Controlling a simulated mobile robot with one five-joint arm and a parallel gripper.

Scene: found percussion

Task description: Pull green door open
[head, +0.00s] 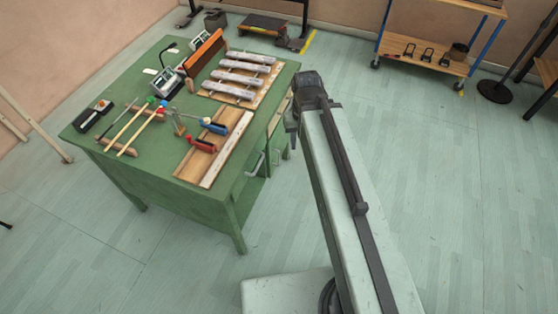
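A green desk (160,190) stands left of centre. Its right side has a green door or drawer front (284,146), partly hidden by my arm. Two pale curved handles show on that side, one nearer (256,164) and one farther (277,157). I cannot tell for sure which belongs to the door, or whether the door is ajar. My gripper (291,126) points down at the end of my arm, close to the desk's right side. Its fingers are small and dark, and I cannot tell their opening. No contact with a handle is visible.
A wheeled shelf cart (424,52) stands at the back right. The floor (450,190) right of my arm is clear.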

